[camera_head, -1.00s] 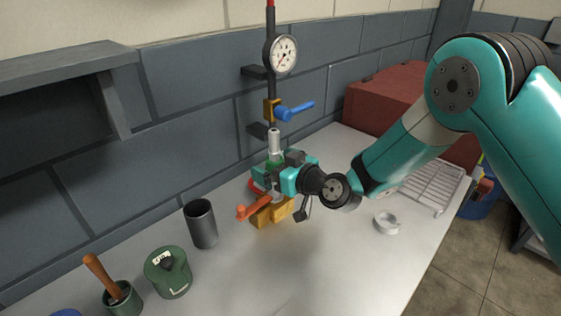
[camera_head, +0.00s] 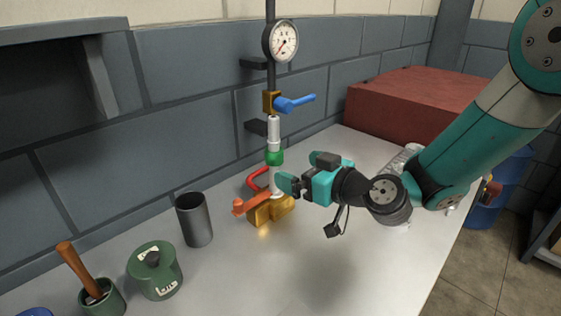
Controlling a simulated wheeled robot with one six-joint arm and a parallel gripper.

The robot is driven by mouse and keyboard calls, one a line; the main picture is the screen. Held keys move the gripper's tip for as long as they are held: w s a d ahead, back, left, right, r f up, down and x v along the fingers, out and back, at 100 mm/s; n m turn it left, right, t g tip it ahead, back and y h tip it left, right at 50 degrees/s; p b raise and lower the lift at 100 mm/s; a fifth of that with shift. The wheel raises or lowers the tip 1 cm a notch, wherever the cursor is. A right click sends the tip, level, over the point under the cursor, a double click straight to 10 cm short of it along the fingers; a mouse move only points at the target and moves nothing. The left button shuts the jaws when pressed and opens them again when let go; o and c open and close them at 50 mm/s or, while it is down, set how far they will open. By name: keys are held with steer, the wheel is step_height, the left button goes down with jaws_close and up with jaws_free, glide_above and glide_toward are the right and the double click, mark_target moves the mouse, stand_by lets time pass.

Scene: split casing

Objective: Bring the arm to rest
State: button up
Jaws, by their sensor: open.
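My gripper (camera_head: 283,184) is open and points left, above the worktop. Its fingertips are close to the upright pipe assembly; I cannot tell whether they touch it. Nothing shows held in the jaws. Part of the lower pipe is close beside the fingertips.
A gauge (camera_head: 281,41) and a blue-handled valve (camera_head: 294,104) sit on the pipe above. A grey cup (camera_head: 195,220), a green canister (camera_head: 155,270) and a green pot with a wooden handle (camera_head: 76,266) stand at left. A red box (camera_head: 415,100) is at the back right.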

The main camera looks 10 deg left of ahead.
steer(key=shift+s+d+b, duration=0.3)
steer(key=shift+s+d, duration=0.1)
steer(key=shift+d, duration=0.1)
steer(key=s+d+r+g+h, duration=0.1)
steer(key=s+d+r+g, duration=0.15)
steer(key=s, duration=0.35)
steer(key=s+d+r+g+h, duration=0.2)
steer(key=s+r+g, duration=0.15)
steer(key=s, duration=0.25)
steer(key=s+d+m+g+h+p, duration=0.1)
steer(key=s+d+m+g+h, duration=0.2)
steer(key=s+d, duration=1)
steer(key=h, duration=0.3)
steer(key=shift+s+r+m+g, duration=0.15)
steer(key=shift+s+m+g, duration=0.15)
steer(key=shift+s, duration=0.05)
